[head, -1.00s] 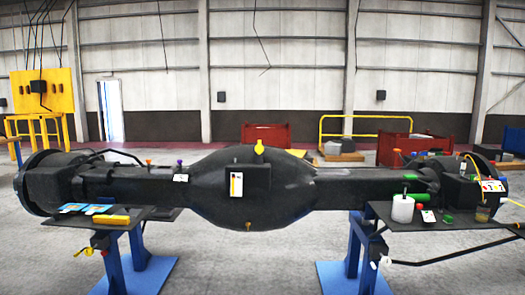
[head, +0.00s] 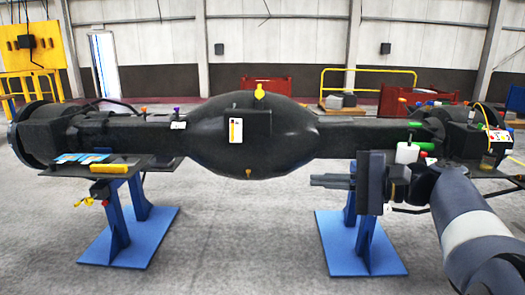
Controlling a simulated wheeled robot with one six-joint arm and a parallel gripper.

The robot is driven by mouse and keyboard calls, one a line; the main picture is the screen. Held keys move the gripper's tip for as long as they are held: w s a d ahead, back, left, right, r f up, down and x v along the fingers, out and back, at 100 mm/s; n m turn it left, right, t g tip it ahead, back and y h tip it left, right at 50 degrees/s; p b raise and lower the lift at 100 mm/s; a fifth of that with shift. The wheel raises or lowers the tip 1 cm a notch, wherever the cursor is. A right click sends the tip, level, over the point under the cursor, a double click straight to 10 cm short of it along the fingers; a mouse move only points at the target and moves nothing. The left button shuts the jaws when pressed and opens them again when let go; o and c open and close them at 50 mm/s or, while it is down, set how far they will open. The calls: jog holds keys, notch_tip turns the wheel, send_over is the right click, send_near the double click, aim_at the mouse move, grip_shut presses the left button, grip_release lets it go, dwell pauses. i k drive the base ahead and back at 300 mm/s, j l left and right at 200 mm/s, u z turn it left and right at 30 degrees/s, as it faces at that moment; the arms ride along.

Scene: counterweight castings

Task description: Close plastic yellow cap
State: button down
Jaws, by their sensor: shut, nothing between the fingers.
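A yellow cap (head: 260,91) stands upright on top of the bulged middle of a long black axle housing (head: 205,140). It is small in the picture, and I cannot tell whether it is seated. My arm and gripper hide part of the right stand and right shelf.
Blue stands (head: 123,230) carry the axle on both sides. A left shelf (head: 150,163) holds a yellow block (head: 109,169) and blue packets (head: 80,158). A white container (head: 407,153) stands by my arm at right. The floor between the stands is clear.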

aim_at(259, 94)
jog(key=i+j, duration=0.15)
jog(key=i, duration=4.1)
jog(key=l+z, duration=0.05)
jog(key=l, duration=0.1)
